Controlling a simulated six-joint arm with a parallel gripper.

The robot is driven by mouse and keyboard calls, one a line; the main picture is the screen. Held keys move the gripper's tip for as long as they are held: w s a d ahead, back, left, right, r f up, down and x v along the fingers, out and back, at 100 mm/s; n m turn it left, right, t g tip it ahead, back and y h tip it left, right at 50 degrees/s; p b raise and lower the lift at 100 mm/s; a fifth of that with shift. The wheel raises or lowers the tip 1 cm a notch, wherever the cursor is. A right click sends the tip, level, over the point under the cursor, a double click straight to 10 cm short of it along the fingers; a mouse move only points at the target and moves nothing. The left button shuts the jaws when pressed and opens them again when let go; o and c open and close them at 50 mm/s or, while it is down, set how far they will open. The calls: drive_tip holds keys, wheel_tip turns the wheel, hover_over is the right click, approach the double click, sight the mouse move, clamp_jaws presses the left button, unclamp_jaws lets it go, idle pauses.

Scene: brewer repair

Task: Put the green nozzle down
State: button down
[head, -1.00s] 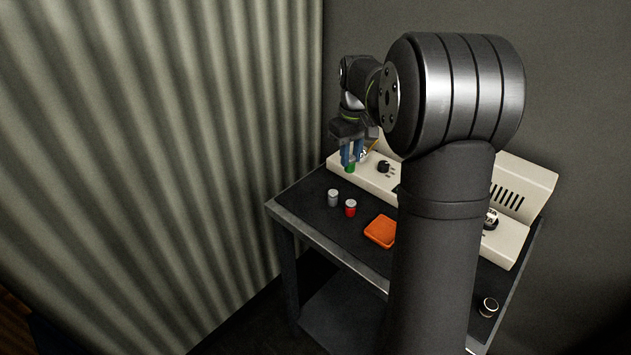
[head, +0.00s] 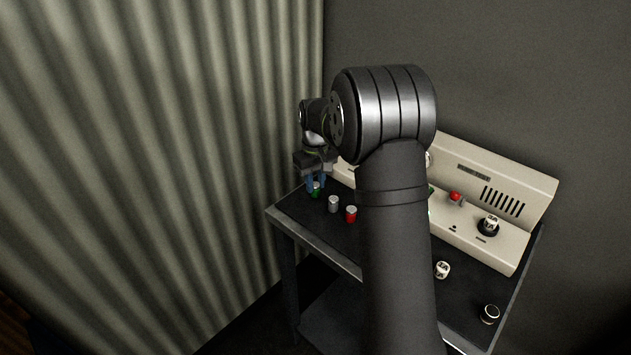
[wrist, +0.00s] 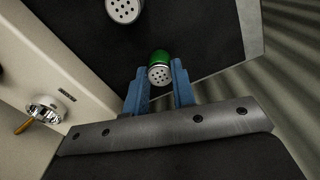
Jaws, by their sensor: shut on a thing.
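The green nozzle (head: 316,190) is between the blue fingers of my gripper (head: 316,180), low over the far-left part of the dark table top. In the wrist view my gripper (wrist: 160,86) is shut on the green nozzle (wrist: 161,62), with its perforated silver face toward the camera. I cannot tell whether the nozzle touches the table. A grey nozzle (head: 334,204) and a red nozzle (head: 351,214) stand to its right in the head view.
The cream brewer (head: 480,220) runs along the back of the table, with a red button (head: 455,196) and a knob (head: 489,226). A white-topped part (head: 442,270) and a dark round part (head: 490,314) stand at the right. My arm hides the table's middle.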

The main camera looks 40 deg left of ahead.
sight(315, 184)
drive_tip(key=shift+f, duration=0.15)
drive_tip(key=c, duration=1.2)
unclamp_jaws()
wheel_tip(315, 184, up, 12)
drive_tip(key=shift+r, duration=0.2)
